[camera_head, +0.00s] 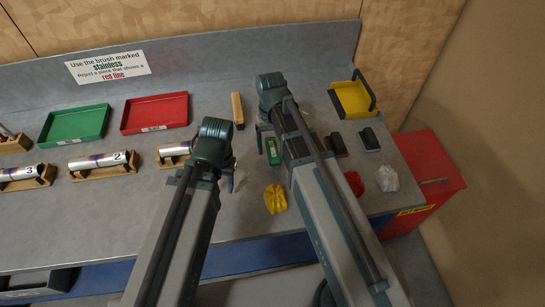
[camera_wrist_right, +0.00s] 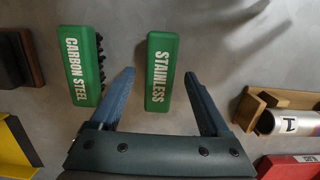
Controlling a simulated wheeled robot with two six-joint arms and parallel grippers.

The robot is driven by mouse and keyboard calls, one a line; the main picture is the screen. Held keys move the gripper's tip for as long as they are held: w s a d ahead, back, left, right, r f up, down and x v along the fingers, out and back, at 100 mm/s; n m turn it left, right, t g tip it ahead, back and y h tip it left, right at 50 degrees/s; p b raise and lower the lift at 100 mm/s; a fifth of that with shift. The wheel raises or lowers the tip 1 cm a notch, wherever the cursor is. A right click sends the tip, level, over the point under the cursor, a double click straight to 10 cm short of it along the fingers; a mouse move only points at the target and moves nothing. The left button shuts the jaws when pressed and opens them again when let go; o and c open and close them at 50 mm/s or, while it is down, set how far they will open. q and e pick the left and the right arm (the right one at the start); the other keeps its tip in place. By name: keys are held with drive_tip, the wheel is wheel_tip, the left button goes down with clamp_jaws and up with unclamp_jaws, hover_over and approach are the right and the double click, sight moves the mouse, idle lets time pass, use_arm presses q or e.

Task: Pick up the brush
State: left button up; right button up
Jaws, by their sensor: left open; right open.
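A green brush marked STAINLESS (camera_wrist_right: 162,70) lies on the grey bench in the right wrist view, label up, between the lines of my right fingers. It also shows in the head view (camera_head: 273,151). My right gripper (camera_wrist_right: 159,76) is open and empty; its fingertips sit either side of the brush's near part in the picture. I cannot tell their height above the bench. A second green brush, marked CARBON STEEL (camera_wrist_right: 80,66), lies to its left, bristles partly showing; my right arm mostly hides it in the head view. My left gripper (camera_head: 208,180) is open, its fingers partly hidden by its wrist.
A sign (camera_head: 108,67) names the stainless brush. Numbered metal tubes in wooden cradles (camera_head: 103,165), a green tray (camera_head: 75,125) and a red tray (camera_head: 155,113) stand left.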

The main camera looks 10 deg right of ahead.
drive_tip(key=shift+s+f+b, duration=0.1)
drive_tip(key=shift+f+b, duration=0.25)
drive_tip(key=shift+f, duration=0.5)
drive_tip(key=shift+r, duration=0.1)
clamp_jaws()
